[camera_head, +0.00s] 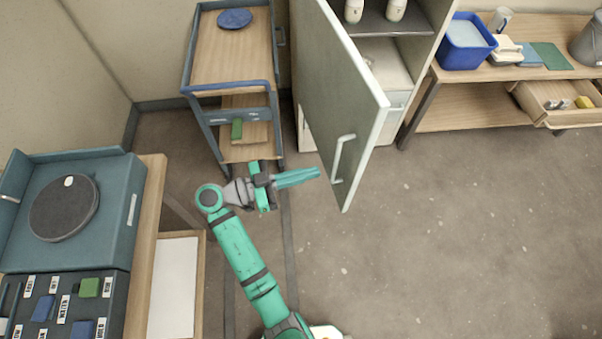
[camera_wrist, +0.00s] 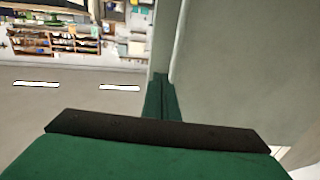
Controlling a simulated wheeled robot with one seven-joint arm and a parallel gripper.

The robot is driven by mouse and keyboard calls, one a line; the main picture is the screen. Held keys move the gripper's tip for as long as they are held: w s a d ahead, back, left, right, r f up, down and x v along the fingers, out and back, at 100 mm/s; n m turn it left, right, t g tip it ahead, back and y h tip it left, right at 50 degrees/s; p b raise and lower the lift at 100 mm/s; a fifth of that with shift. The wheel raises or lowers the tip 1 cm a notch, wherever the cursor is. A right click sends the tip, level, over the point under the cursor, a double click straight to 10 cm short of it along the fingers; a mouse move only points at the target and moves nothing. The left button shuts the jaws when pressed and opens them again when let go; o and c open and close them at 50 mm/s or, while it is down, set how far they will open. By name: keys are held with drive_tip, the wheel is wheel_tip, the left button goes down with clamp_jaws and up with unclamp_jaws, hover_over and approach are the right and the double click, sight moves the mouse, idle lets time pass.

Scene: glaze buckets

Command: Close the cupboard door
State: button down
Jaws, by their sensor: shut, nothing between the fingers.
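The cupboard (camera_head: 384,55) stands at the top centre of the head view. Its grey-green door (camera_head: 340,95) is swung wide open toward the front, with a pale bar handle (camera_head: 339,158) near its free edge. In the wrist view the door (camera_wrist: 245,75) fills the right side. In the wrist view the fingertips (camera_wrist: 162,78) overlap the door's edge. I cannot tell whether they touch it.
A trolley (camera_head: 232,87) stands left of the door. A bench (camera_head: 500,75) with a blue bucket (camera_head: 466,43) and an open drawer (camera_head: 556,98) is right of the cupboard. A table with a dark round disc (camera_head: 64,207) is at left. The floor (camera_head: 450,230) right of the door is clear.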

sight(353, 161)
drive_tip(key=x, duration=0.9)
drive_tip(key=shift+d, duration=0.3)
drive_tip(key=shift+w, duration=0.1)
